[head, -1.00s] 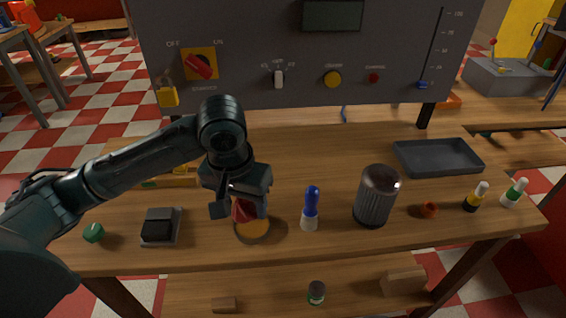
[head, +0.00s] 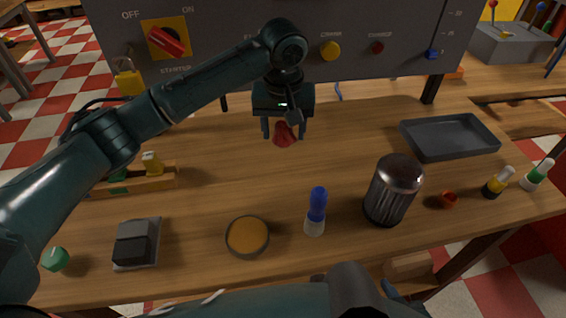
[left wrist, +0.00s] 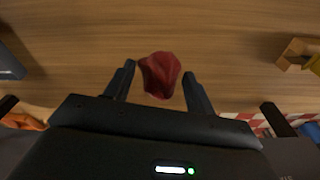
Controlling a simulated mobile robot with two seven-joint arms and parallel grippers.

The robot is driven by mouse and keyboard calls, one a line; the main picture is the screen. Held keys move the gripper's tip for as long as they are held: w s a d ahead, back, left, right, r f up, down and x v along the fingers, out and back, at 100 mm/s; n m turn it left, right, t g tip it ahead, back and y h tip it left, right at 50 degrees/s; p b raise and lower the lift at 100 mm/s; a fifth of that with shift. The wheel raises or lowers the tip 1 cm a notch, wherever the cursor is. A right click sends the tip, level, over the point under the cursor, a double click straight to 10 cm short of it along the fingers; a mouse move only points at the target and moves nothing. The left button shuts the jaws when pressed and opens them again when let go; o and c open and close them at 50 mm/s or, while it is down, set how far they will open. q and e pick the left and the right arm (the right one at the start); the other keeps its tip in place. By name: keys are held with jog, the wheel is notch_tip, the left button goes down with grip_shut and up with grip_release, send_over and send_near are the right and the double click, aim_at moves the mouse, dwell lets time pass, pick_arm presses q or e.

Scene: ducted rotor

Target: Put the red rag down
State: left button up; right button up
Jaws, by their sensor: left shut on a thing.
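The red rag (head: 284,135) is a small crumpled dark-red bundle at the tips of my left gripper (head: 284,127). My left gripper is shut on it and holds it over the back middle of the wooden table (head: 340,150). In the left wrist view the rag (left wrist: 160,74) sits between the two fingers (left wrist: 158,82), with bare wood beyond it. I cannot tell how far above the wood it hangs. My right gripper is not clearly in view; a dark arm part of mine shows at the bottom edge.
A round tin with an orange top (head: 247,236), a blue-capped bottle (head: 315,212) and a dark metal canister (head: 391,190) stand along the front. A grey tray (head: 450,138) lies at the right. A wooden rack (head: 135,181) is at the left. The table's middle is clear.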

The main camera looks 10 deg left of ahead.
aim_at(282, 128)
pick_arm(q)
notch_tip(282, 128, down, 8)
jog(key=shift+a+f, duration=0.1)
dwell(0.4)
jog(key=o, duration=0.9)
jog(key=shift+f, duration=0.1)
jog(key=r, duration=0.4)
jog(key=s+r, duration=0.1)
jog(key=r, duration=0.7)
jog(key=shift+s+r, duration=0.15)
jog(key=shift+s, duration=0.05)
